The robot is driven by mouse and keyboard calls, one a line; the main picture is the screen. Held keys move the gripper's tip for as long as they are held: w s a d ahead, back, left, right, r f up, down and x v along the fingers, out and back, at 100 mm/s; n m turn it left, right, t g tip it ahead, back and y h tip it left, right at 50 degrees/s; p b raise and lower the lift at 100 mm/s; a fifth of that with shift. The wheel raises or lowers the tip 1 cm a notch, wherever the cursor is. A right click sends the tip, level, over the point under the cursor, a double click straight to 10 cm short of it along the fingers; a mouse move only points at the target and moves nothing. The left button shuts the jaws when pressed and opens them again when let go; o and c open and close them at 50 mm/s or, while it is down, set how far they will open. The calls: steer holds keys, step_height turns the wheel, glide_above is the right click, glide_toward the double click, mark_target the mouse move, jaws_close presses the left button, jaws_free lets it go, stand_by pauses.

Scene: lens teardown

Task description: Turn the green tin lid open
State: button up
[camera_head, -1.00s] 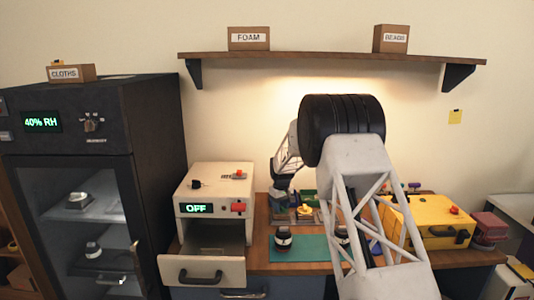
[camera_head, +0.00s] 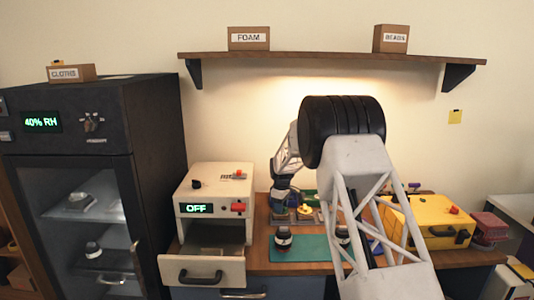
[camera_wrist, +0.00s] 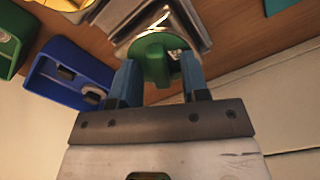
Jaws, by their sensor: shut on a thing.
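The green tin lid (camera_wrist: 154,58) is round with a raised grip bar across it, and it shows in the wrist view between my fingertips. My gripper (camera_wrist: 159,72) is shut on the lid, with one blue finger on each side. Pale metallic edges show around the lid, but the tin below is mostly hidden. In the head view my gripper (camera_head: 280,203) is low over the back left of the workbench, and the lid cannot be made out there.
In the wrist view a blue holder (camera_wrist: 66,74) and a green holder (camera_wrist: 8,40) stand left of the lid. In the head view a teal mat (camera_head: 312,246) lies in front, an open drawer (camera_head: 202,270) juts out at left, and a yellow case (camera_head: 434,222) stands at right.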

steer(key=shift+s+f, duration=0.15)
steer(key=shift+f, duration=0.35)
steer(key=shift+s+f, duration=0.15)
steer(key=shift+f, duration=0.35)
steer(key=n, duration=0.5)
steer(key=shift+n, duration=0.4)
steer(key=shift+o, duration=1.4)
steer(key=shift+r, duration=0.1)
steer(key=shift+w+r, duration=0.2)
steer(key=shift+r, duration=4.4)
steer(key=shift+r, duration=0.1)
